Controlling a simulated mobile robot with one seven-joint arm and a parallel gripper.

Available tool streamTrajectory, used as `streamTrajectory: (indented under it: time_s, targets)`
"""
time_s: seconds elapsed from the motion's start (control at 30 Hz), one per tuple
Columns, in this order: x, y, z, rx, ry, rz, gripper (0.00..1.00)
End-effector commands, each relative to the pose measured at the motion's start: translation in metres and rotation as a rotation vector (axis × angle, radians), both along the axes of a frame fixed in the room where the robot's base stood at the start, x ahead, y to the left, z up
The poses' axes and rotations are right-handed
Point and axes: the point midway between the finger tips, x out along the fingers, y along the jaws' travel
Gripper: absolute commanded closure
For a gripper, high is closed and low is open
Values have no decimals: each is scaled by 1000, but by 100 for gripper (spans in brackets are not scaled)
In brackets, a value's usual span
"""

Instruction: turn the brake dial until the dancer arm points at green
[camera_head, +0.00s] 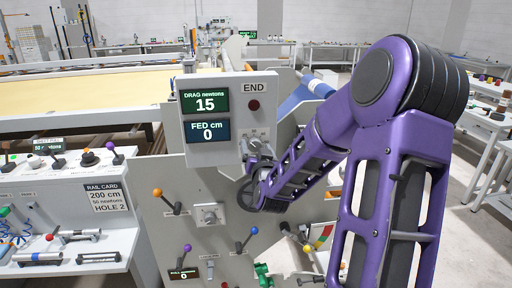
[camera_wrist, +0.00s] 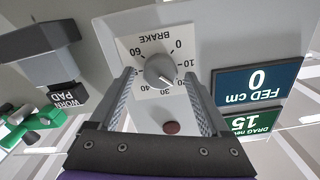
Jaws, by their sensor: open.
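The brake dial (camera_wrist: 160,70) is a grey knob on a white numbered plate in the wrist view. Its pointer appears to lie near 20; the exact mark is hard to read. My gripper (camera_wrist: 160,76) is open, with one finger at each side of the dial; I cannot tell whether they touch it. In the head view my gripper (camera_head: 254,172) is in front of the lower part of the display box and partly hides the dial. A coloured gauge (camera_head: 323,236) with red, yellow and green shows beside my arm, partly hidden. I cannot make out the dancer arm's pointing clearly.
The drag display (camera_head: 205,101) reads 15 and the fed display (camera_head: 208,131) reads 0. An END button (camera_head: 254,104) sits above the dial. Another knob (camera_head: 209,214), an orange-tipped lever (camera_head: 158,193) and a blue-tipped lever (camera_head: 254,231) stand on the panel below. A rail card (camera_head: 106,198) is at left.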

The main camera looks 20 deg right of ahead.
Motion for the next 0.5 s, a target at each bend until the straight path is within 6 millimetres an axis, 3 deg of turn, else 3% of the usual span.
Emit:
streamTrajectory:
  time_s: [0.07, 0.5]
  targets:
    - [0, 0, 0, 0, 0, 0, 21]
    - [0, 0, 0, 0, 0, 0, 100]
